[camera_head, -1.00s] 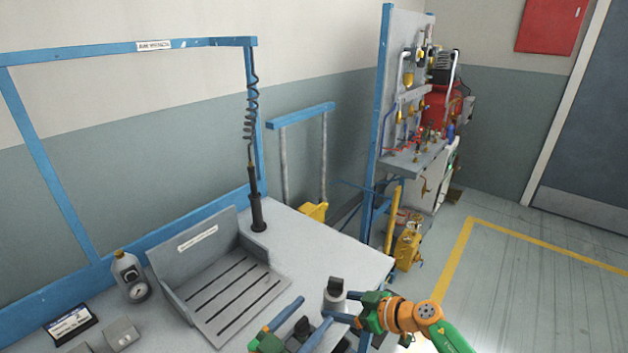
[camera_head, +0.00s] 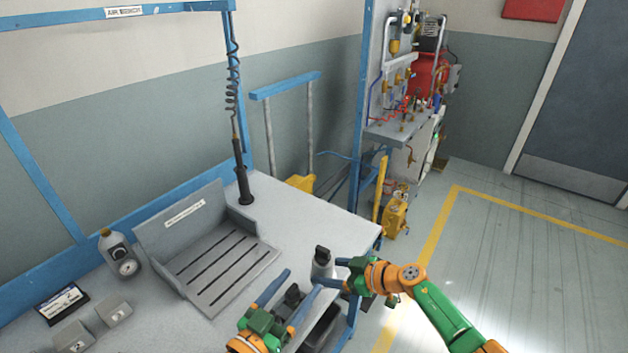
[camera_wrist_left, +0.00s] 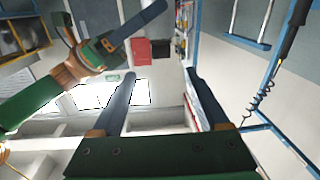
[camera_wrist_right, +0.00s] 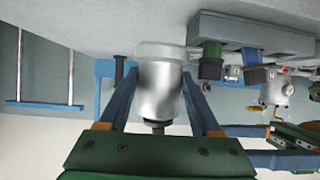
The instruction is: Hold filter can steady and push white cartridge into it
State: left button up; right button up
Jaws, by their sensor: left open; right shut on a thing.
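A pale silver cylinder with a black top (camera_head: 322,262) stands upright near the front right corner of the bench. It also shows in the right wrist view (camera_wrist_right: 159,90), with a lighter band at its bench end. I cannot tell whether it is the filter can or the white cartridge; no second such part is clear. My right gripper (camera_head: 326,273) is shut around its sides. My left gripper (camera_head: 302,281) is open beside it, to its left in the head view. Its fingers in the left wrist view (camera_wrist_left: 160,88) have nothing between them.
A grey block with green and blue handled pieces (camera_wrist_right: 250,32) is near the cylinder. A slotted grey tray (camera_head: 225,270), a gauge bottle (camera_head: 119,255) and small grey blocks (camera_head: 115,311) are farther left. The bench edge is close on the right. Bench behind the cylinder is clear.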

aim_at(321, 252)
pick_arm(q)
jog(key=x, duration=1.1)
jog(key=shift+w+r, duration=0.1)
jog(key=shift+w, duration=0.15)
grip_shut()
